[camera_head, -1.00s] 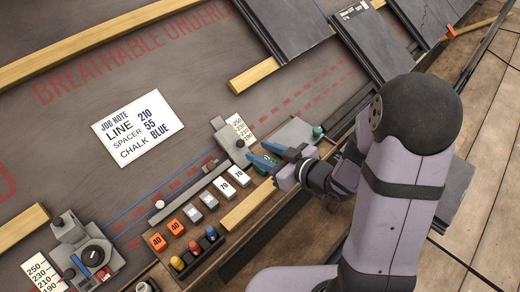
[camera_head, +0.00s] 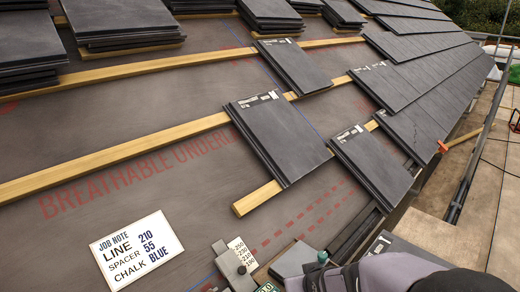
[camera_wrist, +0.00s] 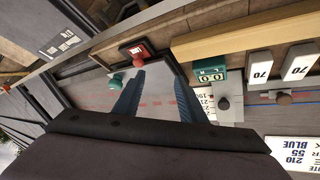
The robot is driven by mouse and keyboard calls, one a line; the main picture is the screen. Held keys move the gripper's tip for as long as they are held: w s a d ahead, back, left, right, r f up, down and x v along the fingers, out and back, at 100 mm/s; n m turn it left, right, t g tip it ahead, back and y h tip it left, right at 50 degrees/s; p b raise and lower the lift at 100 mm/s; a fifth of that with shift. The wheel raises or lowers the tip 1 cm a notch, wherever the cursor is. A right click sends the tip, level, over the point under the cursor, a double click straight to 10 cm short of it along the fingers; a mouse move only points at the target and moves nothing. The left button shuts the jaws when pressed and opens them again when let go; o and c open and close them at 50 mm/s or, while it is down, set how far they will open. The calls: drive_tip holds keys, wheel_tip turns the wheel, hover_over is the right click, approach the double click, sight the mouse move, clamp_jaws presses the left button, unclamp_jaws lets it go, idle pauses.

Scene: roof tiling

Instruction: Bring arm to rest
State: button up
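My gripper (camera_wrist: 158,72) shows in the wrist view with its two blue fingers apart. Nothing is between the fingers. They are over a pale grey plate (camera_wrist: 155,98), and I cannot tell how high above it. A teal knob (camera_wrist: 115,83) is left of the fingers, and a red-handled piece (camera_wrist: 137,52) is just beyond their tips. In the head view my arm shows only at the bottom right edge, and the fingers are not clearly visible there.
Green counter (camera_wrist: 209,76) and white spacer blocks marked 70 (camera_wrist: 260,68) lie right of my fingers. The job note (camera_head: 137,250), loose slates (camera_head: 277,139) on battens (camera_head: 120,155) and laid slates (camera_head: 430,70) fill the roof. Plank walkway (camera_head: 480,165) runs along the right.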

drive_tip(key=s+d+m+g+p, duration=0.15)
drive_tip(key=s+g, duration=0.25)
drive_tip(key=s, duration=0.5)
drive_tip(key=s+d+m+g, duration=0.1)
drive_tip(key=s+d+g, duration=0.15)
drive_tip(key=s, duration=0.75)
wheel_tip(320, 180, up, 32)
drive_tip(key=p, duration=3.3)
drive_tip(key=shift+w+a+r+g+h, duration=0.2)
drive_tip(key=shift+w+a+g+h, duration=0.1)
drive_tip(key=shift+g, duration=0.15)
drive_tip(key=shift+f, duration=0.1)
wheel_tip(320, 180, down, 39)
drive_tip(key=b, duration=3.9)
